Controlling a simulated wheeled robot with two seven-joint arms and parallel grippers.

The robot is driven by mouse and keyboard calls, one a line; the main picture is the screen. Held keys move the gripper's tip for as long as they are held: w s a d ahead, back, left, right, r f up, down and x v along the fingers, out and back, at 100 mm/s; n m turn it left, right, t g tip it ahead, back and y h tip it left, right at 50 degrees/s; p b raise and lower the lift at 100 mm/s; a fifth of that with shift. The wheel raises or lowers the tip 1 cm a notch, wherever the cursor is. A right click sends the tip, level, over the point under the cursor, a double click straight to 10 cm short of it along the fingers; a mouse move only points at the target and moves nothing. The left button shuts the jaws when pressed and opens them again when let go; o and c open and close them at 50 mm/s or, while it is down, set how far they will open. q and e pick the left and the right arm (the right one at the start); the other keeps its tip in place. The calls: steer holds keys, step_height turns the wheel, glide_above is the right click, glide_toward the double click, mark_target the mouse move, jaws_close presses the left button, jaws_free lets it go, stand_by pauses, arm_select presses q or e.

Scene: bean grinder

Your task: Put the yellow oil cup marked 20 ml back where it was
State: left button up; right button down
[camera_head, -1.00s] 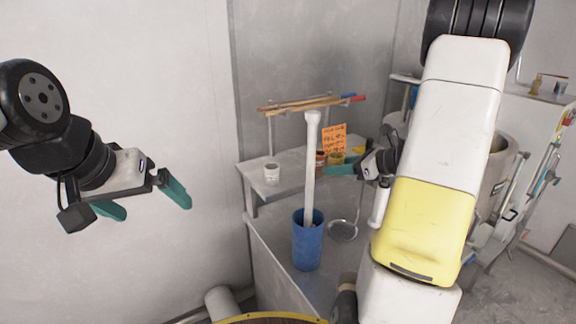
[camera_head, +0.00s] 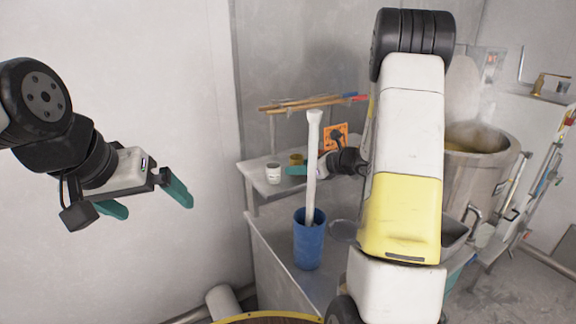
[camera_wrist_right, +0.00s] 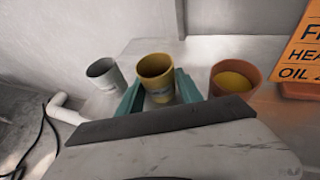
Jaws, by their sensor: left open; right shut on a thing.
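The yellow cup (camera_head: 296,158) is at the small back shelf, between the white cup (camera_head: 273,173) and the white pole. In the right wrist view the yellow cup (camera_wrist_right: 156,66) stands upright between the teal fingers of my right gripper (camera_wrist_right: 160,86), which is shut on it. Whether its base touches the shelf I cannot tell; its marking is not readable. The white cup is to its left and a red-orange cup (camera_wrist_right: 235,82) with yellow contents to its right in the wrist view. My left gripper (camera_head: 155,208) is open and empty at the left, far from the cups.
A white pole (camera_head: 312,165) stands in a blue bin (camera_head: 308,240) in front of the shelf (camera_head: 250,168). An orange sign (camera_head: 336,133) stands behind my right gripper. Wooden sticks (camera_head: 305,103) lie on a rack above. A large steaming pot (camera_head: 478,165) is at the right.

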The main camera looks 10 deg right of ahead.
steer(key=shift+f, duration=0.2)
steer(key=c, duration=0.8)
jaws_free()
steer(key=shift+o, duration=0.2)
steer(key=shift+s+d+r, duration=0.1)
steer(key=shift+r, duration=0.15)
steer(key=v, duration=1.1)
steer(key=shift+s+d, duration=0.15)
steer(key=shift+s, duration=0.15)
steer(key=shift+r, duration=0.1)
